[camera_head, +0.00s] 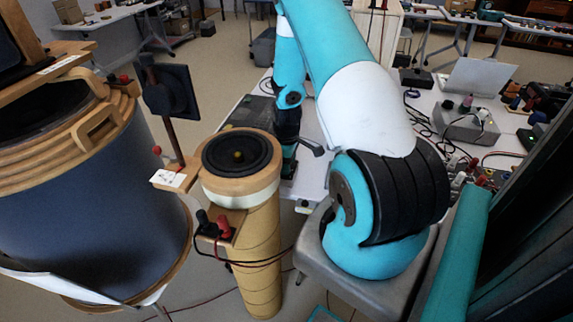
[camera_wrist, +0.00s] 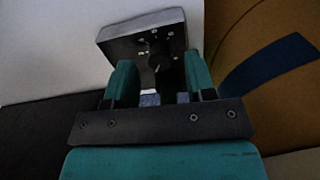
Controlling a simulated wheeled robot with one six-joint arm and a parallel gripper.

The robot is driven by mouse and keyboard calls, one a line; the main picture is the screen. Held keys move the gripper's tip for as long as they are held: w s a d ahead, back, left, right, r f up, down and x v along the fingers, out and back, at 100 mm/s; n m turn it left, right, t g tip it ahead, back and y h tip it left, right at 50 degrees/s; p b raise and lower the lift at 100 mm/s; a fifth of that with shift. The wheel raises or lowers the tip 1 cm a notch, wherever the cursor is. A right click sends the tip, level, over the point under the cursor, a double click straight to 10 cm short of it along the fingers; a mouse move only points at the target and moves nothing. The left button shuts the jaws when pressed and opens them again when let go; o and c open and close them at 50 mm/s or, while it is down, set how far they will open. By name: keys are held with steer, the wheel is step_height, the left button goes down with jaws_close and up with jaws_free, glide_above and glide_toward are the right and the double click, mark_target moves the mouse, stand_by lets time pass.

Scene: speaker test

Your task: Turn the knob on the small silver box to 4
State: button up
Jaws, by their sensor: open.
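The small silver box (camera_wrist: 118,42) shows in the wrist view, just beyond my gripper, with several small studs or terminals on its face. A dark round knob (camera_wrist: 159,62) on it lies between my two teal fingers. My gripper (camera_wrist: 160,76) is open, one finger on each side of the knob. I cannot tell whether either finger touches it. The knob's pointer and any numbers are too dark and small to read. In the head view my arm reaches down behind the cardboard tube, and I cannot make out the box there.
A tall cardboard tube (camera_head: 255,250) with a black speaker cone (camera_head: 237,153) on top stands close in front of my wrist. A large blue drum (camera_head: 90,200) stands at left. The white table (camera_head: 310,185) continues behind, with cables and a grey device (camera_head: 465,122) at right.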

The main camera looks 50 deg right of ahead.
steer(key=shift+f, duration=0.8)
steer(key=c, duration=0.9)
steer(key=m+b, duration=0.1)
steer(key=m, duration=0.3)
steer(key=shift+m, duration=0.4)
steer(key=o, duration=0.9)
steer(key=shift+r, duration=0.15)
